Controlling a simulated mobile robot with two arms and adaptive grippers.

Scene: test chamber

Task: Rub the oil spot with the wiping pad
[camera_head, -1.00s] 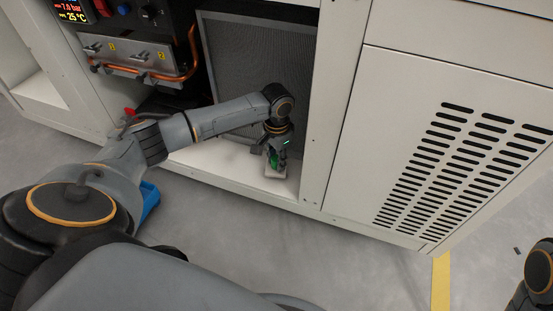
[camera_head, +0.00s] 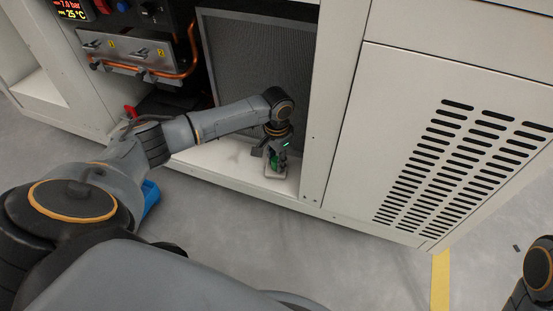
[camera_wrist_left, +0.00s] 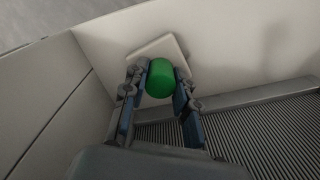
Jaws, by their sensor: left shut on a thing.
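The wiping pad (camera_head: 275,174) is a pale, flat square with a green knob. It is low in the open cabinet bay, at or very near the white bay floor, close to its front edge. My left gripper (camera_head: 276,157) is above it, shut on the green knob. In the left wrist view the fingers (camera_wrist_left: 162,85) sit on both sides of the knob (camera_wrist_left: 160,76), with the pad's plate (camera_wrist_left: 160,48) beyond them. I cannot make out the oil spot for certain; a faint darker patch on the bay floor may be only shadow. My right gripper is not in view.
A grey ribbed panel (camera_head: 260,65) closes the back of the bay. A white post (camera_head: 335,100) stands right of the gripper. A copper pipe (camera_head: 185,70) and valve block (camera_head: 125,50) are at upper left. The slotted panel (camera_head: 440,150) is at right.

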